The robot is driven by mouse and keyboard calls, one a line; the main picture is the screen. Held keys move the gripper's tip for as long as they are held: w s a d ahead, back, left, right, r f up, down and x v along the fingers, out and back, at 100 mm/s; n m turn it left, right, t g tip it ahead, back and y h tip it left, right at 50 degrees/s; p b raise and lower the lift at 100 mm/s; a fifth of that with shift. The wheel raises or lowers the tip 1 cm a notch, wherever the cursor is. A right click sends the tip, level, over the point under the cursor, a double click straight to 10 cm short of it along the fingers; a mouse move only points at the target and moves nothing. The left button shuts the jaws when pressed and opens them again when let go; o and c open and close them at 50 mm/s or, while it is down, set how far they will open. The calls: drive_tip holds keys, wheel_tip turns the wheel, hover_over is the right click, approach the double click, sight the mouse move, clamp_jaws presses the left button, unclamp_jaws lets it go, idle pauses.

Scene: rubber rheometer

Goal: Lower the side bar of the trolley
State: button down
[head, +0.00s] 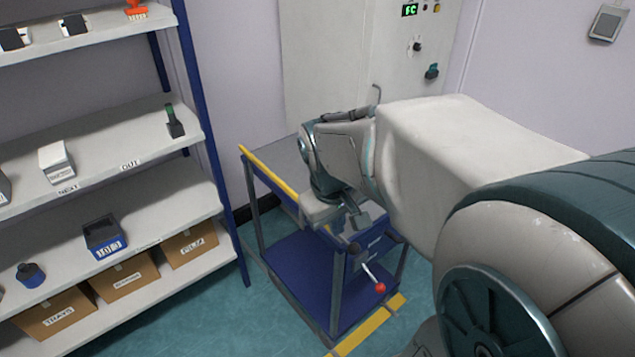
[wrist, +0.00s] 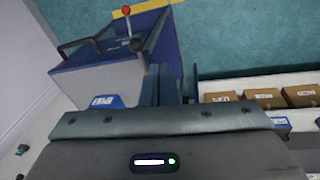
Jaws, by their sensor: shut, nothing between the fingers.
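The trolley (head: 338,285) is blue with a grey frame and stands below my arm. A yellow bar (head: 268,172) runs along its upper left edge in the head view; I take it for the side bar. Part of the trolley top is hidden by my arm. A lever with a red ball (head: 380,287) sticks out at the trolley's near end, and the red ball also shows in the wrist view (wrist: 126,10). My gripper (head: 358,218) points down over the near end of the trolley. In the wrist view my gripper (wrist: 172,84) is shut and empty, beside the blue trolley body (wrist: 108,78).
A shelf rack (head: 110,145) with boxes and small items stands at the left, its blue post near the trolley. A light cabinet (head: 335,60) with controls stands behind. Yellow strips (head: 370,325) mark the floor at the near end. Floor between rack and trolley is clear.

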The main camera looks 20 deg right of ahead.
sight(353, 245)
drive_tip(key=w+d+n+g+p, duration=0.1)
drive_tip(key=w+d, duration=0.3)
drive_tip(key=w, duration=0.1)
drive_tip(key=shift+w+n+h+p, duration=0.2)
drive_tip(key=shift+n+h+p, duration=0.1)
drive_tip(key=shift+n, duration=0.1)
drive_tip(key=d+f, duration=0.1)
drive_tip(key=f, duration=0.3)
drive_tip(key=d+f, duration=0.1)
drive_tip(key=f, duration=0.8)
drive_tip(key=shift+w+d+f, duration=0.2)
drive_tip(key=shift+d+f, duration=0.05)
drive_tip(key=shift+d, duration=0.15)
drive_tip(key=shift+f, duration=0.1)
wheel_tip(353, 245, down, 8)
drive_tip(key=b, duration=0.7)
drive_tip(key=shift+s+f+b, duration=0.15)
drive_tip(key=shift+f+b, duration=0.1)
drive_tip(key=shift+b, duration=0.1)
drive_tip(key=shift+a, duration=0.1)
